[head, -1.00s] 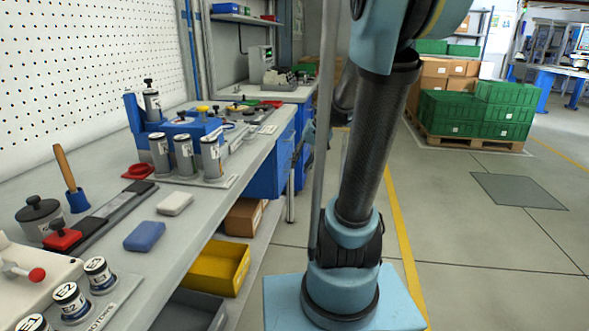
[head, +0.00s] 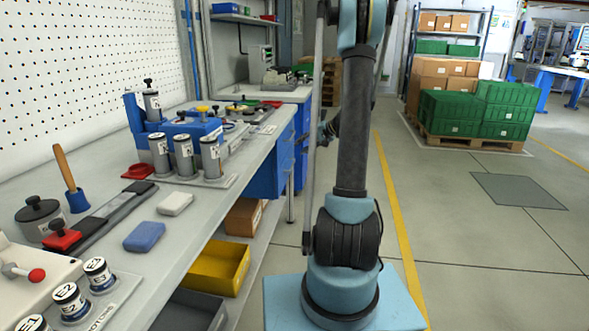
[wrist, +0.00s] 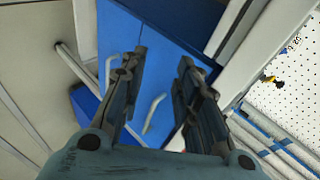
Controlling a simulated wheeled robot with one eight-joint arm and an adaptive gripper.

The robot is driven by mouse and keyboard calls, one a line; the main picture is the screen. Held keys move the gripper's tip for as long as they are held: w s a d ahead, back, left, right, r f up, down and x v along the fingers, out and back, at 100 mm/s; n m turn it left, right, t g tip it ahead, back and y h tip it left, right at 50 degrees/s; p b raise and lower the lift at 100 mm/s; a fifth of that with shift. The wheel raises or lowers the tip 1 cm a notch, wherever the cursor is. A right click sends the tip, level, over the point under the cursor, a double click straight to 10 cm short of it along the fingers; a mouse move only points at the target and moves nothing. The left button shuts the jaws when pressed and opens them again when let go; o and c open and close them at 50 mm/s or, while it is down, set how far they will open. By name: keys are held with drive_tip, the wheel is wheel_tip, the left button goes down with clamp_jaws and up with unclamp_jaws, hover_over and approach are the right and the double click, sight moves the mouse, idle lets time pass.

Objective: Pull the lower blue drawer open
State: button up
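Blue cabinet fronts (wrist: 122,38) fill the middle of the wrist view, which is turned on its side. Two pale bar handles show: one at the left (wrist: 108,76) and one between my fingers lower in the picture (wrist: 153,112). The left handle lies farther from the bench top, so it seems to be the lower drawer's. Both fronts look closed. My gripper (wrist: 162,58) is open and empty, its fingers apart in front of the fronts; contact cannot be told.
The long grey bench (head: 225,205) runs along the left, with jars and tools on top. A yellow bin (head: 217,265) and a cardboard box (head: 244,217) sit below it. Green crates (head: 465,113) stand on a pallet at the back right. The floor at the right is clear.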

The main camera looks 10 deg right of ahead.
drive_tip(key=w+d+f+m+t+y, duration=0.1)
drive_tip(key=w+d+f+t+y, duration=0.1)
drive_tip(key=w+d+f, duration=0.6)
drive_tip(key=w+d+f+m+t+y, duration=0.15)
drive_tip(key=w+d+f, duration=0.3)
drive_tip(key=f, duration=0.55)
drive_tip(key=w+x, duration=0.1)
drive_tip(key=x, duration=1.7)
drive_tip(key=shift+d+r+t, duration=0.15)
drive_tip(key=shift+d+t, duration=0.15)
drive_tip(key=shift+t, duration=0.15)
drive_tip(key=shift+s, duration=0.1)
clamp_jaws()
